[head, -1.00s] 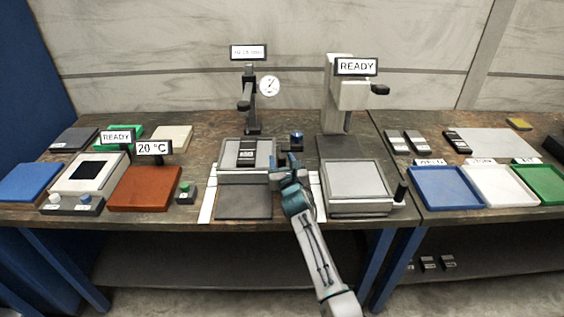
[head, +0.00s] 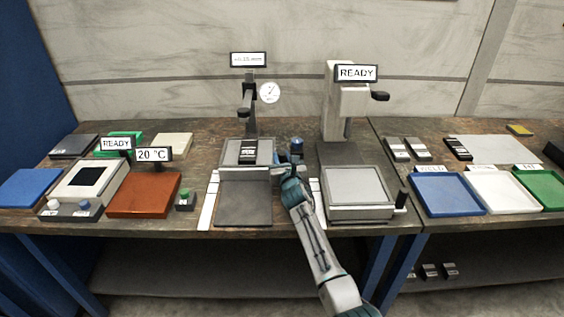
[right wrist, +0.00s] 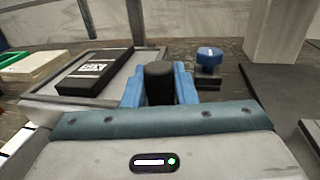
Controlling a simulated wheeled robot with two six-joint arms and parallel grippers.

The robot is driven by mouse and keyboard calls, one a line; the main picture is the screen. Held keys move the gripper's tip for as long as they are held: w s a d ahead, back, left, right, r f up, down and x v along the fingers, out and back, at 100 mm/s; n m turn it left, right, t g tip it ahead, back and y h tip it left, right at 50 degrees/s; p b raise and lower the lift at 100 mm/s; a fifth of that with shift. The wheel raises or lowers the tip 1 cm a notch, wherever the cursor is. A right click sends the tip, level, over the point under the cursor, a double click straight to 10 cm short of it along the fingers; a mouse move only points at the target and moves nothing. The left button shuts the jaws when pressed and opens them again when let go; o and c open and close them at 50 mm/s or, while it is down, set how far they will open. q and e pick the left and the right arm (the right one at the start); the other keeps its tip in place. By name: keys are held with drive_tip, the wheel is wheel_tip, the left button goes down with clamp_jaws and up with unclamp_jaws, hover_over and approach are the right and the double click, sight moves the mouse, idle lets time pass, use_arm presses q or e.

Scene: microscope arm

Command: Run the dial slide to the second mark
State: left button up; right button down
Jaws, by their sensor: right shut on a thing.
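The dial slide has a grey carriage (head: 228,174) on a dark base plate (head: 243,206). A dark block (head: 248,151) with a white label lies on the carriage; it also shows in the right wrist view (right wrist: 93,71). White strips (head: 208,203) flank the base; I cannot read any marks on them. A round dial (head: 269,92) and a small display (head: 248,59) stand behind, too blurred to read. My right gripper (head: 283,163) is at the carriage's right side. In the right wrist view, its blue jaws are shut on a black upright handle (right wrist: 156,84). My left gripper is not in view.
A blue knob (head: 297,147) stands close behind my right gripper. A grey-topped device (head: 359,187) with a READY sign (head: 357,73) stands at right. A red-brown plate (head: 145,195) is at left. The bare base plate in front of the carriage is clear.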

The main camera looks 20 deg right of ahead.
drive_tip(key=c, duration=1.2)
unclamp_jaws()
drive_tip(key=s+p, duration=0.1)
drive_tip(key=s, duration=0.2)
drive_tip(key=s+p, duration=0.1)
drive_tip(key=s, duration=0.2)
drive_tip(key=s+p, duration=0.1)
drive_tip(key=s, duration=0.2)
drive_tip(key=shift+s+a, duration=0.4)
drive_tip(key=shift+s, duration=0.5)
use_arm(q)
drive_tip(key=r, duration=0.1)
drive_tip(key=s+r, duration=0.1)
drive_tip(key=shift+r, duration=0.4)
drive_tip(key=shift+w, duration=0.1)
